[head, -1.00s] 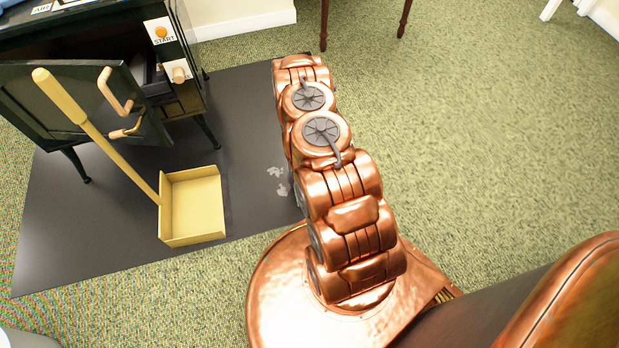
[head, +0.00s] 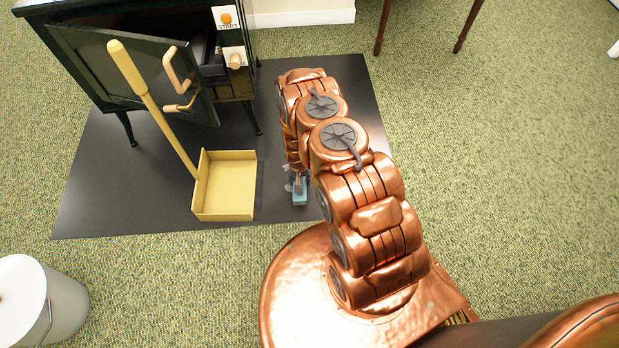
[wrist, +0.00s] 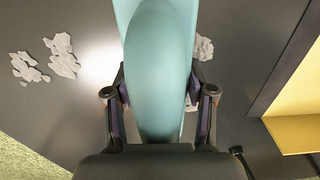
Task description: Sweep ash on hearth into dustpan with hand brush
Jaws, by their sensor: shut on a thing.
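My gripper (head: 297,178) is shut on the teal hand brush (head: 300,194), low over the dark hearth (head: 110,195) and right of the dustpan. In the wrist view the brush (wrist: 160,60) fills the middle, between both fingers. The yellow dustpan (head: 228,185) lies on the hearth with its long handle rising up to the left; its edge shows at the right of the wrist view (wrist: 297,132). Pale grey ash (wrist: 62,56) lies in flakes left of the brush, with a little more ash just right of it. In the head view the arm and brush hide most of the ash.
A black stove (head: 75,55) with an open door (head: 130,65) stands behind the dustpan. A white bin (head: 45,305) stands on the green carpet (head: 170,295) at lower left. Thin table legs (head: 467,25) show at the back. The carpet at right is clear.

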